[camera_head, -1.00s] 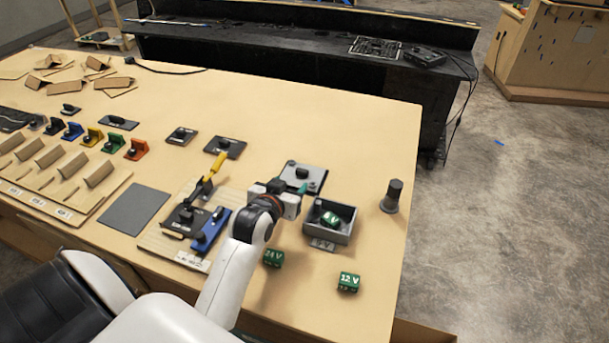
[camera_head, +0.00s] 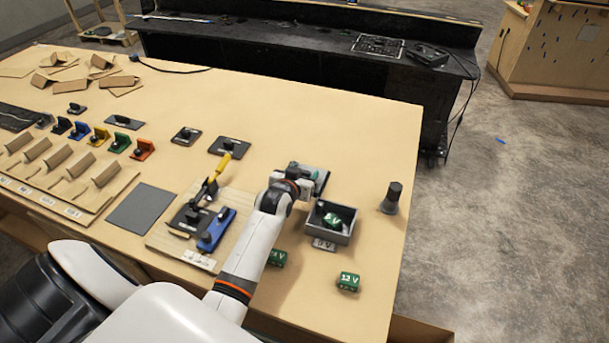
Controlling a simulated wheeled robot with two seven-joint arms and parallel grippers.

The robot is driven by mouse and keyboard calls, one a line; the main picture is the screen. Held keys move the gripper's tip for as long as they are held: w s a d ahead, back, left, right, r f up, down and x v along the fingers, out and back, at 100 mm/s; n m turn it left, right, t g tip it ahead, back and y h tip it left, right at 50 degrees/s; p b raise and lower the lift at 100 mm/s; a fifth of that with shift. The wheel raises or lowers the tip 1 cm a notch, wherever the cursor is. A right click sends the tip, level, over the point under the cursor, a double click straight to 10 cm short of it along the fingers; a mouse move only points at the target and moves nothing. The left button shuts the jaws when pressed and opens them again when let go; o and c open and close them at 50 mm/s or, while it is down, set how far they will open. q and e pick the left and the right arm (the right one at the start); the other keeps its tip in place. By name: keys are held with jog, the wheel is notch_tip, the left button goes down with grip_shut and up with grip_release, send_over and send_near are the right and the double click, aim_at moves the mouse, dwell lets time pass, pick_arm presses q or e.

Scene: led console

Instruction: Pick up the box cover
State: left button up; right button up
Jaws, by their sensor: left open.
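The box cover (camera_head: 322,178) is a flat grey plate with a dark knob, lying on the table just behind the open grey box (camera_head: 344,234). My left gripper (camera_head: 303,173) is at the cover, over its left part, and hides the knob and much of the plate. Its jaws are open, but the fingertips are hard to make out, and I cannot tell whether they touch the cover. The grey box holds a green block (camera_head: 333,220). My right gripper is not in view.
Green blocks lie in front of the box, one marked 12 V (camera_head: 348,281) and one beside my forearm (camera_head: 277,258). A dark cylinder (camera_head: 392,198) stands to the right. A board with a yellow-handled lever and blue part (camera_head: 217,230) lies left of my arm.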

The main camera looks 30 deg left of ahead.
pick_arm(q)
jog(key=c, duration=1.1)
